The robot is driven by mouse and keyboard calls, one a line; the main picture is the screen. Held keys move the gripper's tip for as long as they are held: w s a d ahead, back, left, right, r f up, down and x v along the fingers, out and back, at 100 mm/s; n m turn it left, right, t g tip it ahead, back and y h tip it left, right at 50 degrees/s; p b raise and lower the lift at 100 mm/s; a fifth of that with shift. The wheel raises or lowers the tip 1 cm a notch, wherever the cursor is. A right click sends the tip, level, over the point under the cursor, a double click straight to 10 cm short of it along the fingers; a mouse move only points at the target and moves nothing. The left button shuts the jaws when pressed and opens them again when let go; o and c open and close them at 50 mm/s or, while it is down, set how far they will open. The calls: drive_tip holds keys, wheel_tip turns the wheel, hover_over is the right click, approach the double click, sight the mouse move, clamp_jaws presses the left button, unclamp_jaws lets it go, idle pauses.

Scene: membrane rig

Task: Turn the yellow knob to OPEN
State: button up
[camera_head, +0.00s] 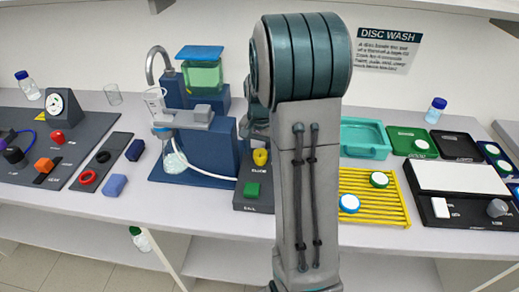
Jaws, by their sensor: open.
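The yellow knob (261,157) sits on a dark grey panel (240,199) on the bench, just left of my arm. My gripper (257,124) shows only in part, beside my arm, just above and behind the knob in the picture. It is open, and its fingertips are mostly hidden. I see nothing held, and I cannot tell whether it touches the knob.
A blue stand (222,160) with a flask (173,160) and a white tube stands close left of the panel. A yellow rack (376,205), teal tray (364,146) and scale (461,178) lie right of my arm. A gauge board (75,160) is far left.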

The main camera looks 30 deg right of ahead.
drive_tip(key=shift+f, duration=0.1)
drive_tip(key=c, duration=1)
drive_tip(key=shift+n, duration=0.3)
drive_tip(key=n+b, duration=0.1)
drive_tip(key=n, duration=0.3)
drive_tip(key=shift+b, duration=0.3)
drive_tip(key=n+b, duration=0.1)
drive_tip(key=n, duration=0.8)
drive_tip(key=shift+n, duration=2.1)
